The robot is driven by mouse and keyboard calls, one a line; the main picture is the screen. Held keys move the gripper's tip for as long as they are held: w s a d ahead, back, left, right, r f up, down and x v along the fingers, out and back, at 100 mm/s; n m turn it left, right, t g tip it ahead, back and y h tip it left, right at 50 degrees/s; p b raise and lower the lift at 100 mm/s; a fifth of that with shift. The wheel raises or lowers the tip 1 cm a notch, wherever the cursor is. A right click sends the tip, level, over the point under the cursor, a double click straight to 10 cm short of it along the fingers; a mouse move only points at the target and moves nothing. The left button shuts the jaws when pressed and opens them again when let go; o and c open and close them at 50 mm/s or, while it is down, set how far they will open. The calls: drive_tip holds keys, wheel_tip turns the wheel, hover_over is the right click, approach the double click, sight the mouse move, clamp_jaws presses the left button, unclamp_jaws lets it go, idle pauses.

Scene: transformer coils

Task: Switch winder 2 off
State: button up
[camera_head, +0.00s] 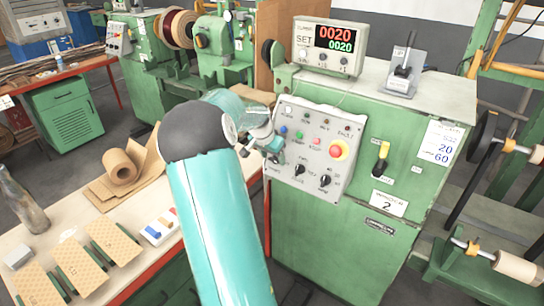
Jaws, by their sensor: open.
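Winder 2 (340,235) is the green cabinet at centre right, with a white plate (388,204) reading "2". To the right of the panel, a black and yellow switch handle (381,157) stands roughly upright on the cabinet front. My gripper (274,150) is open at the panel's left edge, left of the buttons and well away from the switch handle. My arm partly hides it, and I cannot tell whether it touches the panel.
A workbench (105,240) with a paper roll (122,166), boards and a bottle is at left. Another green winder (150,65) stands behind. Spools (517,268) stick out at right.

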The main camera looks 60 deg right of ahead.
drive_tip(key=c, duration=1)
drive_tip(key=shift+w, duration=0.1)
drive_tip(key=n+g, duration=0.2)
drive_tip(key=shift+w+f+g, duration=0.15)
drive_tip(key=shift+w+g, duration=0.2)
drive_tip(key=shift+g, duration=0.05)
drive_tip(key=n+g, duration=0.3)
drive_tip(key=shift+w+f, duration=0.2)
drive_tip(key=shift+w, duration=0.1)
drive_tip(key=n+g, duration=0.1)
drive_tip(key=n+g+h, duration=0.1)
drive_tip(key=n+g, duration=0.1)
drive_tip(key=shift+w+a+f, duration=0.15)
drive_tip(key=shift+w+f, duration=0.1)
drive_tip(key=shift+f, duration=0.05)
drive_tip(key=n+g+h, duration=0.2)
drive_tip(key=n+g, duration=0.1)
drive_tip(key=shift+a+f+n+h, duration=0.1)
drive_tip(key=shift+f+n+h, duration=0.2)
drive_tip(key=shift+f, duration=0.05)
